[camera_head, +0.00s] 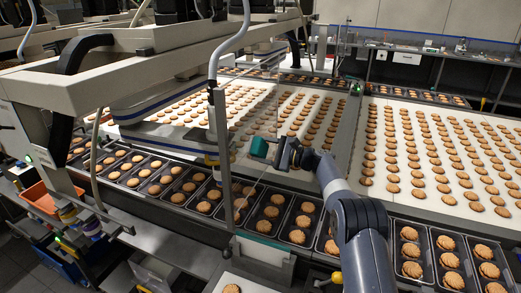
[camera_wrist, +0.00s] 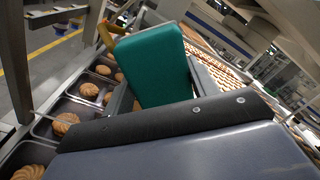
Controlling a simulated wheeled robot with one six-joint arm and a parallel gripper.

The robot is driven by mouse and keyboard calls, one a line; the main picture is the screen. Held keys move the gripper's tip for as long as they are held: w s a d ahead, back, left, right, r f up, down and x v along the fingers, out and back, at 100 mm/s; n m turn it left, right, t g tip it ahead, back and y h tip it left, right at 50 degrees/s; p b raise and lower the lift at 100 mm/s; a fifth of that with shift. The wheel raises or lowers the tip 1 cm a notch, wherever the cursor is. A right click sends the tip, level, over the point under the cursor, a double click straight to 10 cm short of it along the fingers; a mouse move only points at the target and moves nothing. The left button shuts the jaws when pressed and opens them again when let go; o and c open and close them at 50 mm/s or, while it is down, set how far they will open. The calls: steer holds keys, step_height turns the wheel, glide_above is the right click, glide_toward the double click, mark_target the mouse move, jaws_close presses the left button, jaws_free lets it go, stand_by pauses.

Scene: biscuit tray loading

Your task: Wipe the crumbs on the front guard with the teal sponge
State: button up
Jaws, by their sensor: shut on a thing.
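The teal sponge (camera_head: 259,147) is in my gripper (camera_head: 274,151), above the near side of the conveyor in the head view. In the wrist view, the sponge (camera_wrist: 150,62) stands up between the fingers of my gripper (camera_wrist: 160,98), which are shut on it. What looks like the front guard is a clear panel beside a metal post (camera_head: 222,150), with a pale bracket (camera_head: 262,250) at its foot. The sponge appears close to this panel; I cannot tell whether they touch. I cannot make out crumbs on the guard in either view.
Black trays (camera_head: 180,191) holding biscuits run in a row along the near side. Biscuits cover the white belt (camera_head: 345,185) behind them. A machine frame (camera_head: 150,65) overhangs the left. An orange bin (camera_head: 40,198) stands at the lower left.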

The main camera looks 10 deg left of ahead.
mark_target(259, 156)
steer(key=shift+a+b, duration=0.15)
steer(key=shift+b, duration=0.2)
steer(key=shift+s, duration=0.1)
steer(key=shift+s+a+f+b, duration=0.15)
steer(key=shift+s+b, duration=0.1)
steer(key=shift+b, duration=0.4)
steer(key=s+b, duration=0.2)
steer(key=shift+s+a+b, duration=0.2)
steer(key=shift+s+b, duration=0.1)
steer(key=shift+b, duration=0.1)
steer(key=shift+s+a, duration=0.1)
steer(key=shift+s, duration=0.2)
steer(key=shift+r, duration=0.2)
steer(key=shift+s+d+f+b, duration=0.1)
steer(key=shift+s+d+b, duration=0.2)
steer(key=shift+d+b, duration=0.4)
steer(key=shift+s+d+b, duration=0.1)
steer(key=shift+d+b, duration=0.5)
steer(key=shift+d, duration=1.65)
